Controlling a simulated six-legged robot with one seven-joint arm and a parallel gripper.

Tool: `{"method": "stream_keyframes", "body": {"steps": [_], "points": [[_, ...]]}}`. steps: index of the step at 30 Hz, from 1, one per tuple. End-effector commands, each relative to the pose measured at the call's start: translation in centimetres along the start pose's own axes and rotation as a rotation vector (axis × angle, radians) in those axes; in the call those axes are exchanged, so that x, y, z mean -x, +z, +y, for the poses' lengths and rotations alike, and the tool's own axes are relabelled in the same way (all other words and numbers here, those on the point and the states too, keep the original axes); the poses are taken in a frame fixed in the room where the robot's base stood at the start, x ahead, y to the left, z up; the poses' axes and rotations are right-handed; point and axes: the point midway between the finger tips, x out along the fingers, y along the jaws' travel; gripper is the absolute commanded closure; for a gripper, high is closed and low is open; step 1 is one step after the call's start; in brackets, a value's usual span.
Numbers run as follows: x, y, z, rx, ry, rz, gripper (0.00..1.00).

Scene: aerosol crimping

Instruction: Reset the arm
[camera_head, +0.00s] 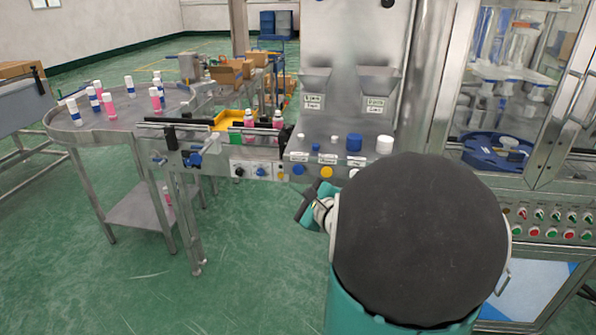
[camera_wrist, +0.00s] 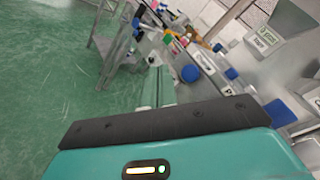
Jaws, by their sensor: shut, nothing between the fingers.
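My gripper (camera_wrist: 158,75) is shut and empty in the wrist view, its two narrow fingers together beyond the black and teal palm. In the head view, part of my gripper (camera_head: 310,206) shows to the left of a large dark round joint of my arm, in front of the machine's lower front edge. The fingertips are hard to make out there. The gripper appears in front of the steel machine counter (camera_head: 330,148), apart from the caps on it.
Blue and white caps (camera_head: 354,143) stand on the counter. A round steel table (camera_head: 115,118) with pink and white bottles is at left, beside a conveyor with a yellow tray (camera_head: 229,117). A glass-doored machine (camera_head: 500,95) is at right. Green floor (camera_head: 130,285) is open at lower left.

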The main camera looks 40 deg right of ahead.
Motion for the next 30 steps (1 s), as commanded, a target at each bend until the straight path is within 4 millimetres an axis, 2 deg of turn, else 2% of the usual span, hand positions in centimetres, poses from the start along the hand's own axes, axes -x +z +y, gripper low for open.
{"method": "stream_keyframes", "body": {"steps": [11, 14, 17, 20, 22, 24, 27, 30], "points": [[0.0, 0.0, 0.0, 0.001, 0.001, 0.0, 1.0], [-0.2, 1.0, 0.6, 0.02, 0.028, -0.019, 1.0], [-0.6, 3.9, 2.6, 0.087, 0.117, -0.076, 1.0], [-0.6, 8.7, 6.2, 0.211, 0.272, -0.174, 1.0], [0.2, 11.9, 9.2, 0.322, 0.395, -0.248, 1.0], [1.4, 14.7, 12.1, 0.437, 0.512, -0.316, 1.0], [3.7, 17.8, 15.6, 0.615, 0.666, -0.406, 1.0], [6.5, 19.8, 18.5, 0.805, 0.801, -0.484, 1.0]]}}
